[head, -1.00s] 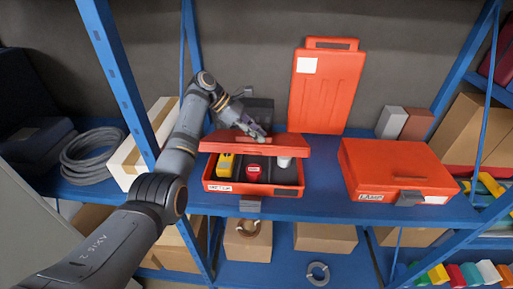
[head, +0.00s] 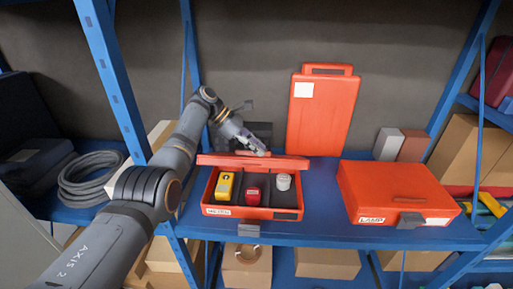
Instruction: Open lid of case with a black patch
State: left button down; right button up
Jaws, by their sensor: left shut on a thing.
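The left orange case (head: 225,212) stands on the blue shelf with its lid (head: 285,162) raised steeply at the back. Its front has a white label on the left, a grey latch (head: 249,231) hanging in the middle and a small black patch (head: 286,216) at the right. Inside sit a yellow item (head: 225,186), a red item (head: 253,195) and a white cylinder (head: 283,182). My left gripper (head: 258,151) is shut on the lid's upper edge; its fingertips are partly hidden. My right gripper is out of view.
A closed orange case (head: 395,190) labelled LAMP lies to the right. Another orange case (head: 323,115) stands upright behind. Grey and brown boxes (head: 413,146) stand at the back right. A blue upright post (head: 118,85) is close to my left arm.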

pick_arm(q)
jog(key=c, duration=1.7)
grip_release()
jog(key=shift+w+a+f, duration=0.1)
jog(key=shift+f, duration=0.15)
jog(key=shift+o, duration=1.4)
jog(key=shift+w, duration=0.15)
jog(key=shift+o, duration=0.3)
jog(key=shift+w+f, duration=0.2)
jog(key=shift+w, duration=0.15)
jog(key=shift+s+r, duration=0.1)
jog(key=shift+s, duration=0.05)
jog(key=v, duration=1.1)
jog(key=shift+a+r, duration=0.15)
jog(key=shift+r, duration=0.25)
